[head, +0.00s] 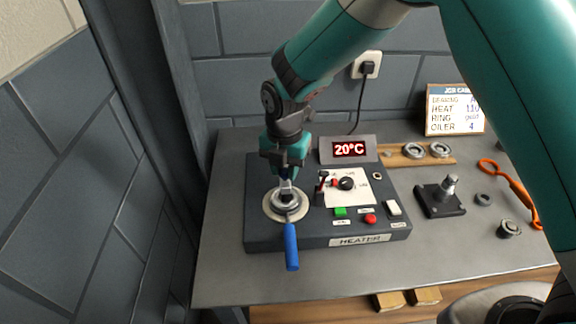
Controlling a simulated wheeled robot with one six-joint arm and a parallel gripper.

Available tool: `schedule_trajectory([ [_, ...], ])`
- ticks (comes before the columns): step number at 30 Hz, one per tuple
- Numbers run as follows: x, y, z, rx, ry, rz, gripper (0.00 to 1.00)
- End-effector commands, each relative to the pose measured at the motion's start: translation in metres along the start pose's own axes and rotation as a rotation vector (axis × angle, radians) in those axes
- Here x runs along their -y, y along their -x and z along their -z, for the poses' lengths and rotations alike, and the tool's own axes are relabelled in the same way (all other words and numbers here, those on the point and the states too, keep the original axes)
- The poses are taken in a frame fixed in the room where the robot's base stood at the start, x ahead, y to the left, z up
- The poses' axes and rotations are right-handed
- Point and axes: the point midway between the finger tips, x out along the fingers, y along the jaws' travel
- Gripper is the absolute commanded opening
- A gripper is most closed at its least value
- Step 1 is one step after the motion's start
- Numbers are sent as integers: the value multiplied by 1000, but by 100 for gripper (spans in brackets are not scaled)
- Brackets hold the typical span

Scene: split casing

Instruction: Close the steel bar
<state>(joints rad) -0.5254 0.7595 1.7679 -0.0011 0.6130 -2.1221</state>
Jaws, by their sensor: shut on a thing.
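The steel bar (290,214) shows as a short bright piece at the ring on the left of the dark heater (377,220). Its blue handle (291,247) points toward the front and hangs past the heater's front edge. My gripper (287,184) points down over the ring and is shut on a small steel part, seemingly the bar's upper end; the contact is small and partly hidden. A metal ring (280,207) sits around this spot on a pale round plate (271,211).
To the right stand a dark block with a peg (440,198), loose rings and an orange-handled tool (514,188). The table front left is clear.

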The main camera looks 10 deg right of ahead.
Motion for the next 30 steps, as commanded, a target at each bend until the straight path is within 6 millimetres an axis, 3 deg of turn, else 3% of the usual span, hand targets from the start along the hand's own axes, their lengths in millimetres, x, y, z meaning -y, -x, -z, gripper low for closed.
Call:
schedule_trajectory([
  [6, 1, 2, -3, 6, -6, -2, 0],
  [7, 1, 2, -3, 6, -7, -2, 36],
  [9, 1, 2, -3, 5, -6, -1, 52],
  [10, 1, 2, -3, 4, -6, -1, 55],
  [22, 0, 10, -1, 3, -4, -2, 55],
  [26, 0, 32, -1, 5, -3, -5, 55],
  [30, 0, 68, -2, 6, -4, -6, 55],
])
